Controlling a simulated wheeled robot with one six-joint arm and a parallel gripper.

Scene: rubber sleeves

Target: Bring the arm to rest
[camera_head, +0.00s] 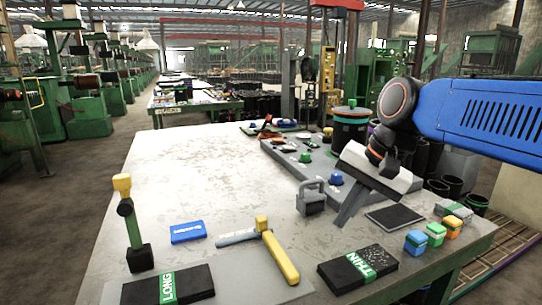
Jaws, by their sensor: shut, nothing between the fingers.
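My arm reaches in from the right, with a blue link and dark round joints. My gripper (344,219) hangs from it, pointing down and left above the right side of the pale table (190,150). Its grey fingers look together, with nothing seen between them. A grey padlock-shaped block (311,202) stands just left of the fingertips. A flat dark pad (394,217) lies to their right. I cannot tell how high the fingertips are above the table.
Small coloured blocks (435,233) sit front right. The table's left-middle is clear.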

